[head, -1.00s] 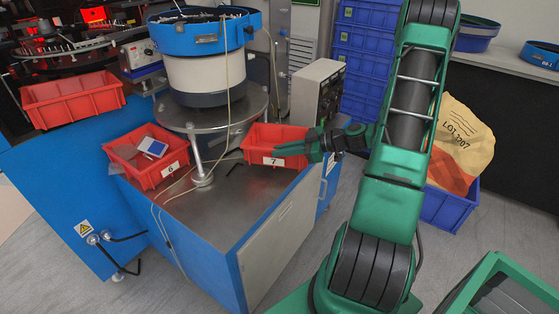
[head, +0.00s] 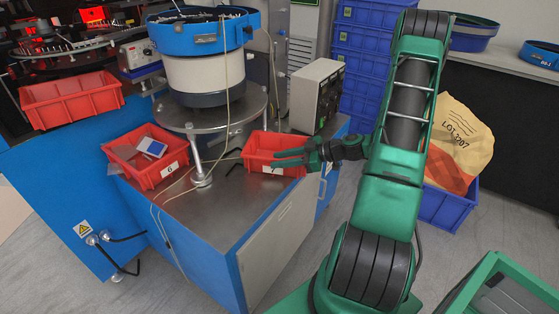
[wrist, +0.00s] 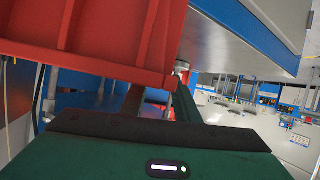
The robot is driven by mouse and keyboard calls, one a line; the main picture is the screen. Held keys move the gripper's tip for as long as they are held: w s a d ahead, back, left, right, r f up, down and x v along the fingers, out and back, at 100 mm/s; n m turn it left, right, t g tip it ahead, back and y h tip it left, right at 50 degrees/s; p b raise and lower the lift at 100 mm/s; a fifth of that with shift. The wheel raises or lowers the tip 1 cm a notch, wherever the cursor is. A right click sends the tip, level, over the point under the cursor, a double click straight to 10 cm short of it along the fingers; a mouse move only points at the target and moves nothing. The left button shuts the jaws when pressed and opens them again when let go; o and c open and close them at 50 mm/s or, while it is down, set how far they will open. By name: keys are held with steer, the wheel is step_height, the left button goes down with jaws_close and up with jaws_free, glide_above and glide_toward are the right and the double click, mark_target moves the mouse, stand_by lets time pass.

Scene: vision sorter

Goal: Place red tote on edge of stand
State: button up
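A red tote labelled 7 (head: 258,148) sits on the grey top of the blue stand (head: 222,207), near its right edge. My gripper (head: 278,159) is at the tote's right front side, its two fingers apart and overlapping the tote in the head view. In the wrist view the red tote (wrist: 100,35) fills the upper left, with my gripper (wrist: 160,98) below it. The fingers look open; I cannot tell whether they touch the tote. A second red tote labelled 6 (head: 135,140) sits at the stand's left, holding a white and blue item.
A feeder bowl (head: 205,70) stands on a round plate behind the totes. A grey control box (head: 316,90) is behind tote 7.

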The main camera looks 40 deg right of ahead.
steer(key=v, duration=1.1)
steer(key=s+a+r+m+g+h, duration=0.4)
steer(key=s+a+r+m+g, duration=0.1)
steer(key=s+a+g, duration=0.3)
steer(key=s+a+r+m+g+h, duration=0.1)
steer(key=s+a+r+m+h, duration=0.1)
steer(key=s+r+m, duration=0.2)
steer(key=s+a+r+m+g+h, duration=0.1)
steer(key=s+r+m, duration=0.4)
steer(key=s, duration=0.6)
steer(key=shift+a+m+h, duration=0.45)
steer(key=shift+m+h, duration=0.35)
steer(key=shift+w+f+g, duration=0.2)
steer(key=shift+w+g, duration=0.1)
steer(key=shift+w, duration=0.25)
